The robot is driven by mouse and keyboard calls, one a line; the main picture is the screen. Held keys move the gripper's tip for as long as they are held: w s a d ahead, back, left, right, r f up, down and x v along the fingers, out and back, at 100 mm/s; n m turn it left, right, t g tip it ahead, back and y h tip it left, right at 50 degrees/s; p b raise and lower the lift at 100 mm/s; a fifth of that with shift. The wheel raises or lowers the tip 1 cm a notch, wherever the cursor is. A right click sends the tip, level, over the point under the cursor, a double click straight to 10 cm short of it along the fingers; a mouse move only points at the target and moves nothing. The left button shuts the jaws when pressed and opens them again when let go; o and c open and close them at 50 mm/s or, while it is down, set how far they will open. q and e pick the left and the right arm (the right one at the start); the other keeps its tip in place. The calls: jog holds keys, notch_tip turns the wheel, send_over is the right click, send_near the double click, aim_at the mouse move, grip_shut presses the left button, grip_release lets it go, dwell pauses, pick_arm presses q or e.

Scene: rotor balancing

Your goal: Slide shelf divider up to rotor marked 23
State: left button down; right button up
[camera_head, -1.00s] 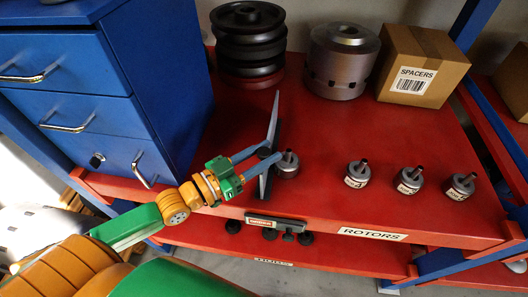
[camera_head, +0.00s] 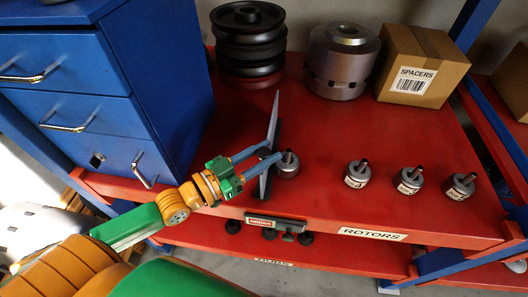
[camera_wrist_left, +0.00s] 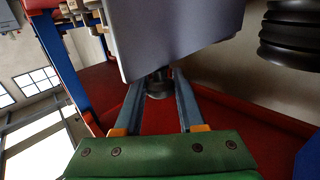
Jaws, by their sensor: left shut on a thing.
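The shelf divider (camera_head: 273,115) is a thin upright grey plate on the red shelf, also large in the left wrist view (camera_wrist_left: 178,35). My left gripper (camera_head: 268,158) reaches in from the left. Its fingers are closed on a dark knob-like part (camera_wrist_left: 158,84) at the divider. A grey rotor with a short shaft (camera_head: 288,166) stands right of the plate, very close to it; I cannot tell if they touch, and no number shows on it. Further right stand three rotors with white labels (camera_head: 357,175), (camera_head: 409,181), (camera_head: 460,187); their numbers are too small to read. My right gripper is not in view.
Dark stacked discs (camera_head: 248,45), a large metal cylinder (camera_head: 342,62) and a SPACERS box (camera_head: 422,70) stand at the back. A blue drawer cabinet (camera_head: 165,85) is at the left. The shelf's front edge bears a ROTORS label (camera_head: 372,234). Red shelf behind the rotors is clear.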

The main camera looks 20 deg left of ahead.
pick_arm(q)
jog(key=shift+a+p, duration=0.2)
jog(key=shift+p, duration=0.3)
jog(key=c, duration=0.5)
grip_release()
jog(key=v, duration=0.7)
jog(key=shift+s, duration=0.15)
